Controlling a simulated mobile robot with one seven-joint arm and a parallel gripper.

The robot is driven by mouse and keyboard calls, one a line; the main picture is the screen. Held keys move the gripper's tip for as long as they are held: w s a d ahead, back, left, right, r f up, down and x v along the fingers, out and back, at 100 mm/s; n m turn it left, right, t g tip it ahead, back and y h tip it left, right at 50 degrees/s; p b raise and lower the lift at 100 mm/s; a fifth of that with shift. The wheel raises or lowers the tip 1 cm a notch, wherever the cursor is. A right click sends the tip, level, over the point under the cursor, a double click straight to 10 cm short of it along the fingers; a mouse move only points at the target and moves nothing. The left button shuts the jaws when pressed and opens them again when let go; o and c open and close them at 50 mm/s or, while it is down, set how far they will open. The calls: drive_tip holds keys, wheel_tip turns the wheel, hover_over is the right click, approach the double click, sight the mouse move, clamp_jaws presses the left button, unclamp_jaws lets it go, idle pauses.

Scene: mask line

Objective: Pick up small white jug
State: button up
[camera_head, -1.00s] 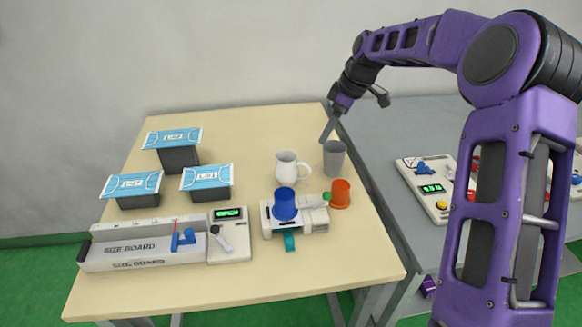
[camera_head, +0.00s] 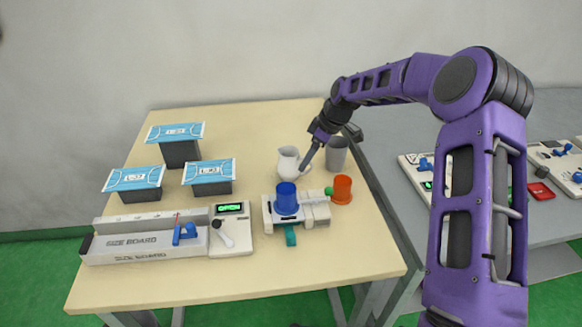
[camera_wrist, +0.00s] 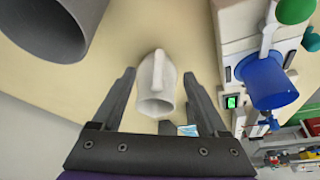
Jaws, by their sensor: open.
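The small white jug (camera_head: 288,164) stands upright on the wooden table in the head view, left of a grey cup. In the wrist view the jug (camera_wrist: 157,84) lies between my two open fingers, near their tips. My gripper (camera_head: 306,166) comes down from the upper right to the jug's right side, by its handle. It also shows in the wrist view (camera_wrist: 158,80), with a gap visible on both sides of the jug. I cannot tell whether a finger touches the jug.
A grey cup (camera_head: 336,154) stands just right of the jug. In front are a blue cup (camera_head: 286,196) on a small white device (camera_head: 315,214) and an orange cup (camera_head: 342,190). Mask stands (camera_head: 209,178) and a size board (camera_head: 145,240) fill the left. The table's back middle is clear.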

sight(295, 166)
drive_tip(key=x, duration=0.5)
drive_tip(key=shift+d+f, duration=0.1)
drive_tip(key=shift+d, duration=0.2)
clamp_jaws()
idle(1.0)
